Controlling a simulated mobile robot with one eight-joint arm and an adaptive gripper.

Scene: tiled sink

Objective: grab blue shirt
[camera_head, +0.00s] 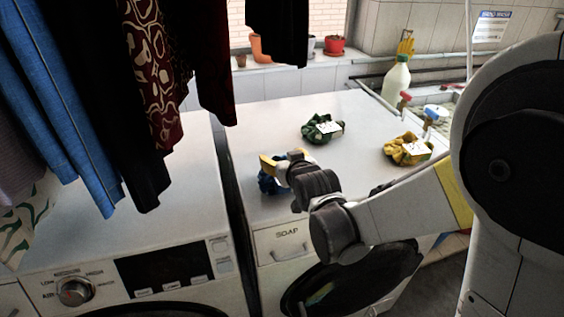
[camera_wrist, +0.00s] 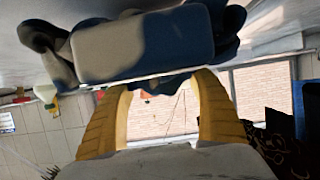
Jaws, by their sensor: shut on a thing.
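The blue shirt (camera_head: 271,184) is a small crumpled bundle on top of the right-hand white machine, near its front left edge. My gripper (camera_head: 280,168) is at the bundle, with its yellow fingers shut on it. In the wrist view the blue shirt (camera_wrist: 228,22) lies across the fingertips, with a flat pale label on it. My gripper's two yellow fingers (camera_wrist: 160,82) reach up to it there. The fingers and wrist hide part of the shirt in the head view. I cannot tell whether it is clear of the surface.
A green bundle (camera_head: 321,128) and a yellow bundle (camera_head: 407,149), both labelled, lie on the same machine top. Clothes (camera_head: 150,70) hang at the upper left. A bottle (camera_head: 396,80) and plant pots (camera_head: 334,45) stand behind. The machine top's back left is clear.

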